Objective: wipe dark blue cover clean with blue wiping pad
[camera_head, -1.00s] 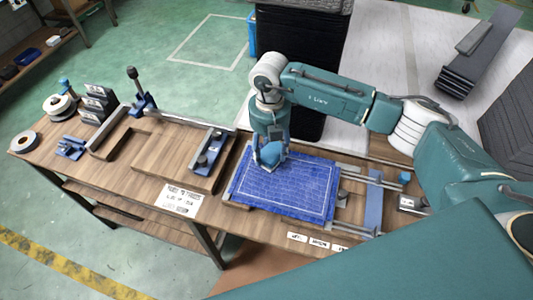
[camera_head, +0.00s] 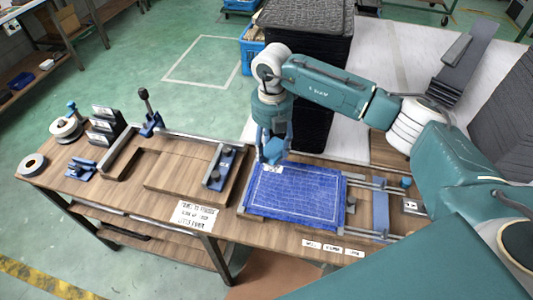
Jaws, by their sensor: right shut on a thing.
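The dark blue cover (camera_head: 297,197) lies flat on the wooden workbench, with pale line markings across its surface. My right gripper (camera_head: 272,156) points down at the cover's far left edge and is shut on the blue wiping pad (camera_head: 273,152). The pad is small and mostly covered by the fingers. A small pale patch (camera_head: 272,169) shows on the cover just below the gripper. I cannot tell whether the pad touches the cover. My left gripper is not in view.
Left of the cover, a wooden fixture (camera_head: 160,185) with a blue clamp (camera_head: 218,170) stands on the bench. Metal rails and a blue bar (camera_head: 380,212) lie to the right. Tape rolls (camera_head: 32,165) sit at the far left. A dark stack (camera_head: 305,60) stands behind.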

